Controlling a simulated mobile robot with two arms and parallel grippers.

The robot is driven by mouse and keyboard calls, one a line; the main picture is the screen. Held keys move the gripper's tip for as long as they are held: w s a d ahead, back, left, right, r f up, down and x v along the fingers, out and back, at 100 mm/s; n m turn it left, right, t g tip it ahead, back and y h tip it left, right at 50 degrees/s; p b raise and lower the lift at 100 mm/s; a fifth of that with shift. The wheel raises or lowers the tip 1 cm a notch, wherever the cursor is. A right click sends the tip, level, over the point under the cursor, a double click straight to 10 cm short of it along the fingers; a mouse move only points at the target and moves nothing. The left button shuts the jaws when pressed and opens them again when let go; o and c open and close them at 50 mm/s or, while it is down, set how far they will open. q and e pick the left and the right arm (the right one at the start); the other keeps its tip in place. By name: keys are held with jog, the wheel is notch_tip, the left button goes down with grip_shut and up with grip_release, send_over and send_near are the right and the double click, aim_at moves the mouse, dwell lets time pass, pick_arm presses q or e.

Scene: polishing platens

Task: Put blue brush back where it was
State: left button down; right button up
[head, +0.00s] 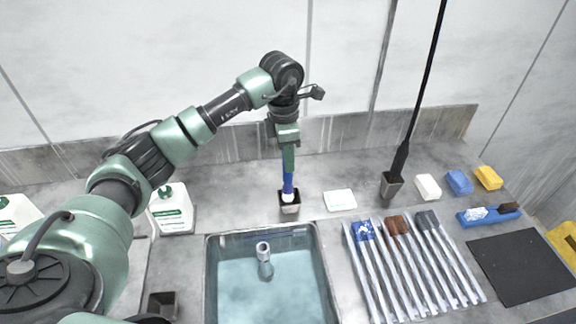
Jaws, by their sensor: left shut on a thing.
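The blue brush (288,184) hangs upright below my left gripper (288,168), which is shut on its upper end. Its white lower end is at the mouth of a small metal cup (290,209) on the counter, behind the sink. I cannot tell how deep it sits in the cup or whether it touches the bottom. My right gripper is not in view.
The water-filled sink (322,262) is in front of the cup. A white block (340,200) lies to the cup's right. A second cup (391,186) holds a long black rod. Slatted racks, sponges and a dark mat (522,266) fill the right. A white bottle (170,212) stands left.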

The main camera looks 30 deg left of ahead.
pick_arm(q)
notch_tip(320, 180, down, 4)
jog(key=shift+r+p, duration=0.15)
jog(key=shift+p, duration=0.4)
jog(key=shift+f, duration=0.3)
jog(key=c, duration=1.2)
grip_release()
jog(key=shift+c, duration=0.2)
jog(key=shift+r, duration=0.1)
jog(key=shift+r, duration=0.25)
jog(key=r+b, duration=0.1)
jog(key=r, duration=0.2)
jog(key=r+b, duration=0.1)
jog(key=r, duration=0.3)
jog(key=r+b, duration=0.2)
jog(key=r, duration=0.1)
jog(key=shift+s+a+r, duration=0.15)
jog(key=shift+a+r, duration=0.1)
jog(key=shift+r, duration=0.6)
